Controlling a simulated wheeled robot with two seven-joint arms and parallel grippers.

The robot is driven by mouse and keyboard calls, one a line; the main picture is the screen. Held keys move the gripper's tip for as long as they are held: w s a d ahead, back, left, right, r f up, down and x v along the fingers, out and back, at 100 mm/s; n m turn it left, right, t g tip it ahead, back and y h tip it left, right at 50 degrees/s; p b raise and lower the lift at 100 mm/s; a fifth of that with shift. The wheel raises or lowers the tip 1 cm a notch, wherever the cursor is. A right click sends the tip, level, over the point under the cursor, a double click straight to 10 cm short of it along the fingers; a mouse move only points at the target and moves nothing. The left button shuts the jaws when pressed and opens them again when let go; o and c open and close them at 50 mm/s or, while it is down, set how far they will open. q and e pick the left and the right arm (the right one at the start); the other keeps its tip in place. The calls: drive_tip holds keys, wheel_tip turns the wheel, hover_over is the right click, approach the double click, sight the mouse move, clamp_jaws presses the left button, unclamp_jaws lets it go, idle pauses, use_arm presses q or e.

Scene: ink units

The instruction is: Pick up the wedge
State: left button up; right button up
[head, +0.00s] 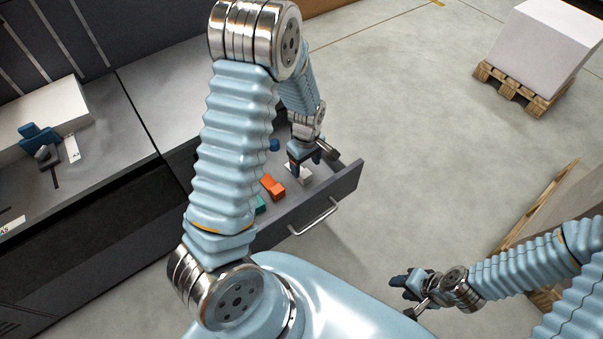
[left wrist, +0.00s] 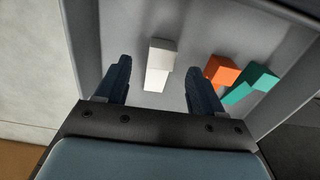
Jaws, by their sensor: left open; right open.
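An open drawer (head: 345,187) holds several small coloured pieces. A white piece (head: 306,178) lies on its floor, below my left gripper (head: 303,163). In the left wrist view the white piece (left wrist: 158,62) shows between the two open fingers, with gaps to both. No piece is plainly marked as the wedge; the white one has a lighter top and a narrower part towards the gripper. My left gripper is open and empty. My right gripper (head: 410,287) is open and empty, over the floor away from the drawer.
An orange piece (left wrist: 221,70) and a green piece (left wrist: 252,83) lie close together right of the left fingers. A blue piece (head: 273,144) lies farther back. The drawer has a metal handle (head: 314,217). A pallet with a white block (head: 545,42) stands far off.

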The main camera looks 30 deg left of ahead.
sight(304, 172)
use_arm(q)
drive_tip(key=f, duration=0.5)
drive_tip(key=shift+a+f, duration=0.2)
drive_tip(key=shift+a, duration=0.05)
drive_tip(key=c, duration=1.1)
